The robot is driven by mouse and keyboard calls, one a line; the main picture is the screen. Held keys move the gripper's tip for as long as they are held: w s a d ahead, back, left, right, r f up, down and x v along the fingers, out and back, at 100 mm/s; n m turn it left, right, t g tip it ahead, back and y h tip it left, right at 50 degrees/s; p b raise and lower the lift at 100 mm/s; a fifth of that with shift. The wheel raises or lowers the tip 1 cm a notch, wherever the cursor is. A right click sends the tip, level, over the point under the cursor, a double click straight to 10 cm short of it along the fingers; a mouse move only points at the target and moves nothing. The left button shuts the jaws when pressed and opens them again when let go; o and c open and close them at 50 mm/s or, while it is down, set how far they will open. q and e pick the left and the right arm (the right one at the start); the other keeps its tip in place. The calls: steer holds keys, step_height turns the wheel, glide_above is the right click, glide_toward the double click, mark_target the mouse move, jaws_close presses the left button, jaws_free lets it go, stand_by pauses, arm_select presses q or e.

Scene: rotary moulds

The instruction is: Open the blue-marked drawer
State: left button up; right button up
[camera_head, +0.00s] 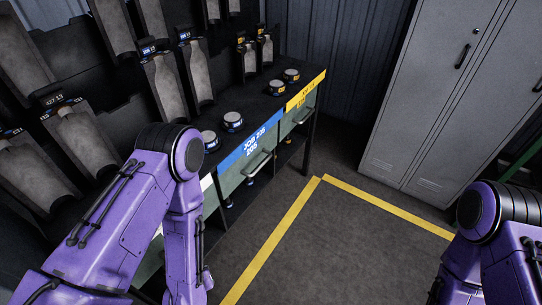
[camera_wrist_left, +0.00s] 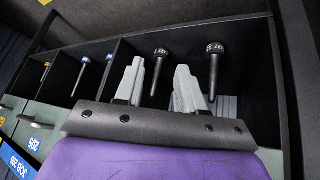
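The blue-marked drawer (camera_head: 236,181) has a green front below a blue label strip (camera_head: 250,146) on the bench edge. Its pale bar handle (camera_head: 258,164) shows, and the front looks flush with the bench. In the left wrist view, a blue label (camera_wrist_left: 18,164) and a handle (camera_wrist_left: 36,123) show at the left edge. My left gripper (camera_wrist_left: 158,88) is open, with two grey fingers apart and nothing between them. It points into an open shelf compartment, away from the handle. The left fingers are hidden in the head view. My right arm is at the lower right; its gripper is out of view.
A yellow-marked drawer (camera_head: 298,115) is farther along the bench. Round pucks (camera_head: 232,121) stand on top. The shelf compartments (camera_wrist_left: 250,65) hold black-headed (camera_wrist_left: 160,55) and blue-topped items (camera_wrist_left: 108,57). Grey lockers (camera_head: 425,95) stand at the right. The floor (camera_head: 330,245) before the bench is clear.

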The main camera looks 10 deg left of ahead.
arm_select(q)
steer(key=w+d+f+n+t+b, duration=0.1)
steer(key=w+d+f+t+b, duration=0.1)
steer(key=w, duration=0.4)
steer(key=w+d+f+n+t+b, duration=0.1)
steer(key=w+d+t+b, duration=0.1)
steer(key=w, duration=0.3)
steer(key=n+t+y+b, duration=0.5)
steer(key=n+t+b, duration=0.3)
steer(key=n, duration=0.4)
glide_toward(263, 162)
steer(key=w, duration=0.2)
steer(key=shift+m, duration=0.3)
steer(key=x, duration=0.7)
steer(key=shift+w+a+f+b, duration=0.2)
steer(key=shift+a+b, duration=0.2)
steer(key=shift+a, duration=0.15)
steer(key=shift+w+a+r, duration=0.1)
steer(key=shift+w, duration=0.1)
jaws_close()
arm_select(e)
step_height(263, 162, down, 15)
steer(key=shift+s+f, duration=0.15)
